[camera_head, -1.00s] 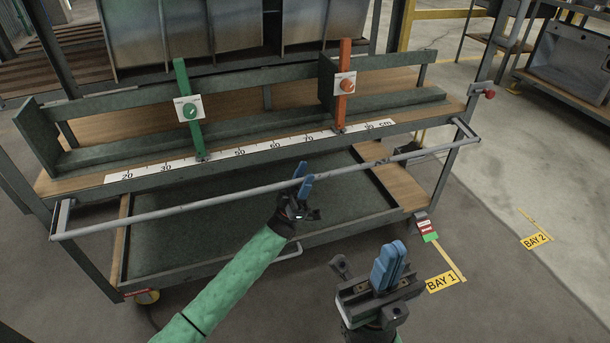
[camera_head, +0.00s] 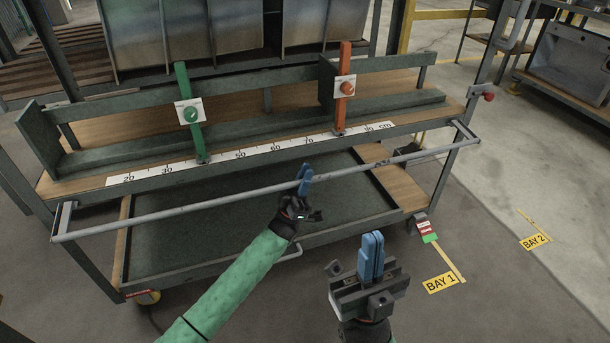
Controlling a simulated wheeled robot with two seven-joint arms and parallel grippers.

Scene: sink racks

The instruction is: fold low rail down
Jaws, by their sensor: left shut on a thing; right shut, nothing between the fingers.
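The low rail (camera_head: 226,201) is a long grey bar across the front of the cart, held out on short arms at both ends, below the ruler shelf. My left gripper (camera_head: 304,182), with blue fingers on a green-sleeved arm, is shut on the rail right of its middle. The fingers cover the rail at that spot. My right gripper (camera_head: 370,257) has its blue fingers together and empty. It is in front of the cart, low and to the right, apart from the rail.
A green upright (camera_head: 198,140) and an orange upright (camera_head: 341,110) stand at the white ruler (camera_head: 240,153). The lower tray (camera_head: 160,245) is empty. A red knob (camera_head: 489,97) is on the right post. Open floor lies right, by the BAY 1 label (camera_head: 440,284).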

